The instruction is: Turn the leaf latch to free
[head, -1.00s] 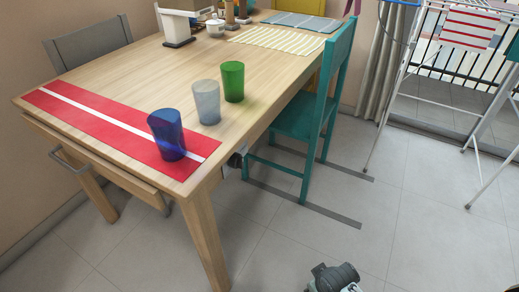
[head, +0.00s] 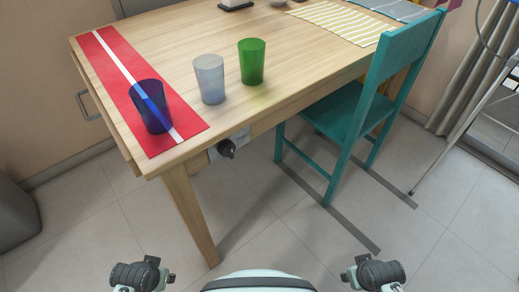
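A dark knob-like fitting (head: 227,148) sits on a pale plate (head: 242,138) under the table's side edge, close to the near leg. It may be the leaf latch; it is small, and its turn position cannot be read. The wooden table (head: 205,45) stands with its top level. Parts of both my arms show at the bottom edge, left and right, well below and apart from the fitting. No gripper fingers can be made out there.
A blue cup (head: 151,108) stands on a red runner (head: 110,80). A clear cup (head: 210,80) and a green cup (head: 252,62) stand beside it. A teal chair (head: 350,115) is at the table's right side. The tiled floor before the near leg is clear.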

